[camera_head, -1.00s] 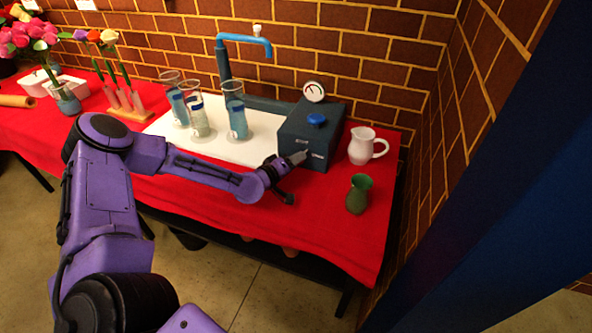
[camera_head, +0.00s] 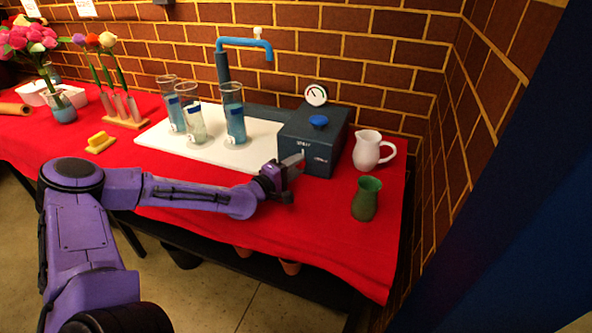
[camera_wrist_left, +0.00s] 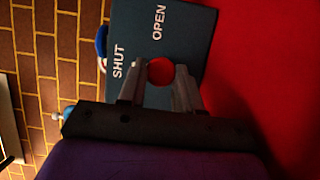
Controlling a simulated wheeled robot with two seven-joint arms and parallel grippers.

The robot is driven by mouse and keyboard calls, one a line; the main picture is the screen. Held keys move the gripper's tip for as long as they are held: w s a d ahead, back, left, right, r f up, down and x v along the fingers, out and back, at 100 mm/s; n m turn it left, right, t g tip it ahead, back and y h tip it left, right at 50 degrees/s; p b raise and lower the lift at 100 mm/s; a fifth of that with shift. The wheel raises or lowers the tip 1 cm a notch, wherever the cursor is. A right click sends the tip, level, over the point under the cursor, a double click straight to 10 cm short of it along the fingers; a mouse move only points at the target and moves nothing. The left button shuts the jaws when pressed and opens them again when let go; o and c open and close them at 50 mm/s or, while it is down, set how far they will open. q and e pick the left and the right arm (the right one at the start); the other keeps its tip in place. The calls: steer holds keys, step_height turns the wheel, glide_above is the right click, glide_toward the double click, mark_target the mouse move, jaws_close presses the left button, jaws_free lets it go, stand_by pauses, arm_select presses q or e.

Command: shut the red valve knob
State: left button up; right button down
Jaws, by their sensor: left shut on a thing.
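The red valve knob (camera_wrist_left: 160,71) is on the front of the dark blue box (camera_head: 315,165). In the left wrist view it is a round red shape between my two fingertips, beside the white words SHUT and OPEN. My left gripper (camera_head: 295,166) is at the front of the box and shut on the knob; it also shows in the left wrist view (camera_wrist_left: 159,82). In the head view the gripper hides the knob. I cannot tell how far the knob is turned. My right gripper is not in view.
A blue knob (camera_head: 319,121) and a gauge (camera_head: 316,95) top the box. A white jug (camera_head: 367,152) and green vase (camera_head: 366,200) stand to the right. Glass cylinders (camera_head: 234,115) stand on a white board under a blue tap (camera_head: 243,42).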

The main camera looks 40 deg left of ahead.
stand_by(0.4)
arm_select(q)
steer(key=o, duration=1)
steer(key=shift+o, duration=0.2)
steer(key=shift+s+a, duration=0.15)
steer(key=shift+s, duration=0.2)
steer(key=s+p, duration=0.1)
steer(key=s, duration=0.2)
steer(key=s+p, duration=0.2)
steer(key=s, duration=0.1)
steer(key=s+a+p, duration=0.1)
steer(key=s+p, duration=0.1)
steer(key=s, duration=0.1)
steer(key=shift+a, duration=0.1)
steer(key=shift+s+a, duration=0.1)
steer(key=shift+s, duration=0.25)
